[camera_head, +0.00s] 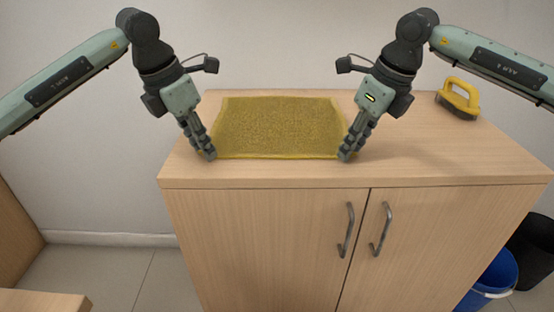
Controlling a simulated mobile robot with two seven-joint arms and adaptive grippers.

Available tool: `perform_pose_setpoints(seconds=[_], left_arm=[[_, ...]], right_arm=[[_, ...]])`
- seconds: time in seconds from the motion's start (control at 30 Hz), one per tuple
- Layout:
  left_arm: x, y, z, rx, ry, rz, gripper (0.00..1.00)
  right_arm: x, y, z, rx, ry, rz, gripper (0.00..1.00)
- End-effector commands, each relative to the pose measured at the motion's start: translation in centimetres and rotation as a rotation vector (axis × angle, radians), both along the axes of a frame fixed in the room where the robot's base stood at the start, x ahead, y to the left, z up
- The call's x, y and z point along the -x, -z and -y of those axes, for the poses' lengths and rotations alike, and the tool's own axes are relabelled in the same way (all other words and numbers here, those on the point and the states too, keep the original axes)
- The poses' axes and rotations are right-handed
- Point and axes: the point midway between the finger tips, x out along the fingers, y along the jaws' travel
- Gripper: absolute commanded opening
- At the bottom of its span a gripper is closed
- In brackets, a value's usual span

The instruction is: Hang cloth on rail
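A yellow-olive cloth (278,127) lies spread flat on the wooden cabinet top, its near edge close to the front of the top. My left gripper (209,155) points down at the cloth's near left corner. My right gripper (345,156) points down at its near right corner. The fingertips cover both corners. The fingers look close together, but whether they pinch the cloth cannot be made out. I see no rail in this view.
The cabinet top (430,155) is clear to the right of the cloth. A yellow-handled brush or scrubber (460,97) stands at the back right. Two dark door handles (346,230) are on the cabinet front. A blue bucket (490,280) and a black bin (532,248) stand at lower right.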

Motion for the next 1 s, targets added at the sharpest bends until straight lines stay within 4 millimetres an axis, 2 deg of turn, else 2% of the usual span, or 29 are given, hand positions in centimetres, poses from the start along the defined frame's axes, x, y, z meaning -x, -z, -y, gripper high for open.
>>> perform_pose_setpoints(seconds=[0.3, 1.0], left_arm=[[-0.03, 0.22, 0.03, -0.001, 0.000, -0.001, 0.00], [-0.04, -0.01, -0.03, -0.002, -0.001, -0.001, 0.00]], right_arm=[[-0.02, 0.41, 0.11, 0.004, 0.002, -0.003, 0.00], [0.02, 0.25, 0.16, 0.005, 0.002, -0.006, 0.00]])
